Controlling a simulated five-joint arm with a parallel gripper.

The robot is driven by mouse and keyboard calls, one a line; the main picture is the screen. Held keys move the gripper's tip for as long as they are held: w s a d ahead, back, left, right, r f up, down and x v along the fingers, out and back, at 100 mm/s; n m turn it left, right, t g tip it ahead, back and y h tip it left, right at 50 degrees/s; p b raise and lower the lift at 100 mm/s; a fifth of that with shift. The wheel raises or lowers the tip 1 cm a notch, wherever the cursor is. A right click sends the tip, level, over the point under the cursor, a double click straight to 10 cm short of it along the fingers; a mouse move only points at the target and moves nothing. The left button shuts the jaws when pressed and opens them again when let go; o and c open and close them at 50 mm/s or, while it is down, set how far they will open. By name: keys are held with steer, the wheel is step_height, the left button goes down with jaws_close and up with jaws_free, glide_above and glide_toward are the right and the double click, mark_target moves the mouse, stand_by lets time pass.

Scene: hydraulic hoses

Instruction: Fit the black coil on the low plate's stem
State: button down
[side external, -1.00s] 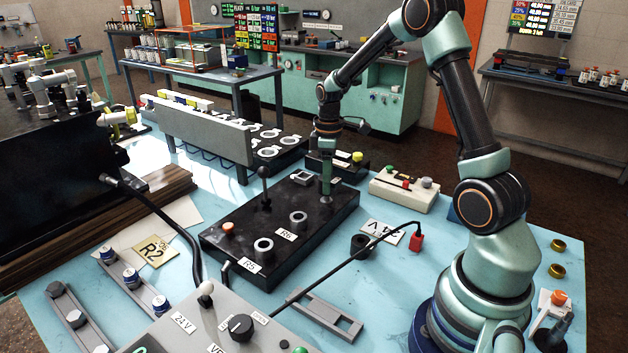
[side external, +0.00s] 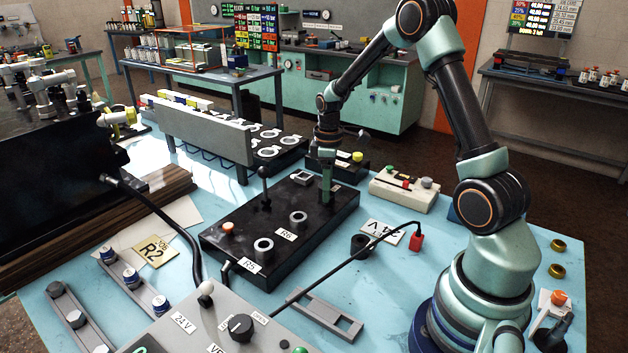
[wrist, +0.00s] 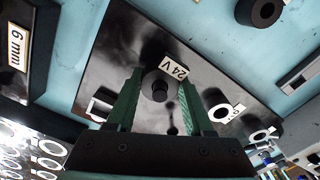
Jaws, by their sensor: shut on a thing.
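My gripper (side external: 326,199) points straight down at the far right part of the low black plate (side external: 225,234). In the wrist view its green fingers (wrist: 163,93) close on a dark round piece with a 24 V tag (wrist: 175,68), which looks like the black coil (wrist: 158,88). The dark piece blends into the glossy plate. I cannot tell whether it surrounds a stem or how low it sits. In the side view it hardly shows between the fingertips.
A loose black ring (side external: 360,245) stands right of the plate by a cable. A beige box (side external: 402,188) is behind.

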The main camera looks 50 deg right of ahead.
steer(key=shift+c, duration=1)
jaws_free()
steer(key=shift+f, duration=0.1)
step_height(320, 180, up, 12)
steer(key=shift+a, duration=0.1)
steer(key=s+a+r+m+t, duration=0.2)
steer(key=s+a, duration=0.3)
steer(key=a, duration=0.4)
steer(key=s+a+r+m+t, duration=0.3)
steer(key=s+a, duration=0.3)
steer(key=a, duration=0.3)
steer(key=shift+s+r+m+t, duration=0.15)
steer(key=shift+r+m+t, duration=0.15)
steer(key=shift+r, duration=0.45)
